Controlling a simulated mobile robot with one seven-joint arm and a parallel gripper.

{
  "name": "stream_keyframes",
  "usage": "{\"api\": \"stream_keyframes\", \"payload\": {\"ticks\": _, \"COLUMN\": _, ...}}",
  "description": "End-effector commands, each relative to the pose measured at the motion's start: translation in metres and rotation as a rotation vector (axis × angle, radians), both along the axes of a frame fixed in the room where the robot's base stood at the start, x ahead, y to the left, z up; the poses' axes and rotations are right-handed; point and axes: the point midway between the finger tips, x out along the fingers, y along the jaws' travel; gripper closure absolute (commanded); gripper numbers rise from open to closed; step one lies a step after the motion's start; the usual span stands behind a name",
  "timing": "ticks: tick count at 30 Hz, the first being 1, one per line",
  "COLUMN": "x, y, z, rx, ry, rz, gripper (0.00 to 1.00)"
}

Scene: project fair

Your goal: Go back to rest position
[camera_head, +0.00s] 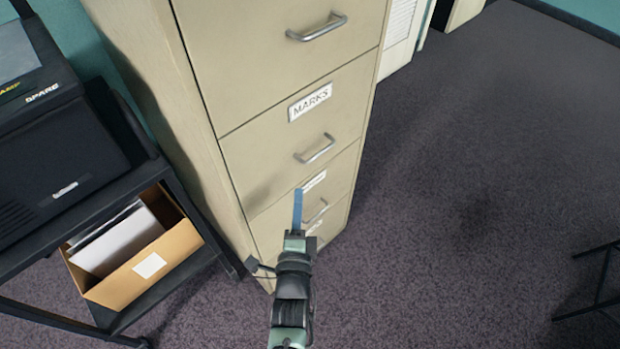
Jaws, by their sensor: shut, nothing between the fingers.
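My gripper (297,212) is at the lower middle of the head view, at the end of my arm reaching up from the bottom edge. Its blue finger part points up the picture, and it is shut with nothing in it. It shows in front of the lower drawers of a beige filing cabinet (255,150). Whether it touches the cabinet I cannot tell. The drawers look closed. A drawer labelled MARKS (340,110) has a metal handle (315,149). My arm partly hides the lowest drawers.
A black cart (190,275) stands at the left with a dark device on top. Its lower shelf holds a cardboard box (140,275) of papers. Dark thin legs (600,280) show at the right edge. The carpet (480,160) right of the cabinet is clear.

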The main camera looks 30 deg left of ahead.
Motion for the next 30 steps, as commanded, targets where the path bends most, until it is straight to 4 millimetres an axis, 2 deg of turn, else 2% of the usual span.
{"api": "stream_keyframes", "payload": {"ticks": 3, "x": -0.021, "y": -0.009, "z": 0.000, "rx": -0.001, "ry": 0.002, "rz": 0.001, "gripper": 1.00}}
{"api": "stream_keyframes", "payload": {"ticks": 9, "x": -0.041, "y": -0.019, "z": -0.001, "rx": 0.000, "ry": 0.002, "rz": -0.001, "gripper": 1.00}}
{"api": "stream_keyframes", "payload": {"ticks": 20, "x": -0.045, "y": -0.022, "z": 0.000, "rx": 0.000, "ry": 0.000, "rz": -0.002, "gripper": 1.00}}
{"api": "stream_keyframes", "payload": {"ticks": 22, "x": -0.040, "y": -0.023, "z": 0.009, "rx": -0.010, "ry": -0.016, "rz": -0.008, "gripper": 1.00}}
{"api": "stream_keyframes", "payload": {"ticks": 23, "x": -0.035, "y": -0.023, "z": 0.016, "rx": -0.018, "ry": -0.028, "rz": -0.014, "gripper": 1.00}}
{"api": "stream_keyframes", "payload": {"ticks": 26, "x": -0.010, "y": -0.027, "z": 0.057, "rx": -0.073, "ry": -0.102, "rz": -0.046, "gripper": 1.00}}
{"api": "stream_keyframes", "payload": {"ticks": 29, "x": 0.022, "y": -0.036, "z": 0.121, "rx": -0.164, "ry": -0.208, "rz": -0.100, "gripper": 1.00}}
{"api": "stream_keyframes", "payload": {"ticks": 30, "x": 0.034, "y": -0.041, "z": 0.150, "rx": -0.207, "ry": -0.253, "rz": -0.126, "gripper": 1.00}}
